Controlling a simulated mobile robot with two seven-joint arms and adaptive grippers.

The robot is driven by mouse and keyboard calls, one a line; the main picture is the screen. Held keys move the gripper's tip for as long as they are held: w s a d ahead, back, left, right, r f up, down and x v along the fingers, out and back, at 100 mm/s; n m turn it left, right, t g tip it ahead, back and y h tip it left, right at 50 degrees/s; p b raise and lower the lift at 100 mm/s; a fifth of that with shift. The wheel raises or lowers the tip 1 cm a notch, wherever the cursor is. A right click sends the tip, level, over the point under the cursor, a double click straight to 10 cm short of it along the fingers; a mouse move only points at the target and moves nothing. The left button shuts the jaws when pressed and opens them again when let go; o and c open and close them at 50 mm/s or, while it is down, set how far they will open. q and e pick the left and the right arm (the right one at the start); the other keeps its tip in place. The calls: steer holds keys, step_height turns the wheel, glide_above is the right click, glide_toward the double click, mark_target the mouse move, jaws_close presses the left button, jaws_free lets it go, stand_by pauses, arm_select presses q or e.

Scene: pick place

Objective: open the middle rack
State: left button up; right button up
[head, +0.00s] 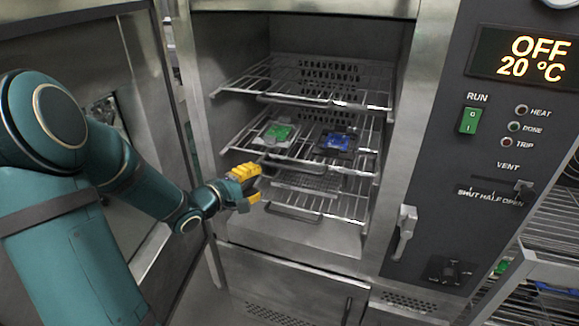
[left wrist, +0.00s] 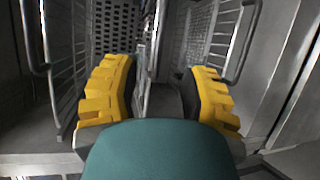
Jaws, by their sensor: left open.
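The middle rack (head: 371,150) is a wire shelf inside the open oven, with a green item (head: 279,132) and a blue item (head: 337,141) on it. A bar handle (head: 285,167) shows at its front edge. My left gripper (head: 252,186), with yellow fingers, is at the left front of the oven opening, below and left of the middle rack's handle and apart from it. In the left wrist view its fingers (left wrist: 158,98) are spread with nothing between them. Dark bar handles show beyond the fingers at left and right there. My right gripper is not in view.
The top rack (head: 260,84) and the bottom rack (head: 345,205) sit inside the same chamber. The oven door (head: 75,65) stands open at left, behind my left arm. The control panel (head: 495,110) and a door latch (head: 404,232) are at right. A shelf cart (head: 550,265) stands at far right.

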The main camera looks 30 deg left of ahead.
mark_target(288, 168)
arm_select(q)
steer(key=b+x, duration=0.2)
steer(key=x, duration=1.1)
steer(key=shift+w+d+b, duration=0.2)
steer(key=shift+w+b, duration=0.05)
steer(key=shift+b, duration=0.15)
jaws_close()
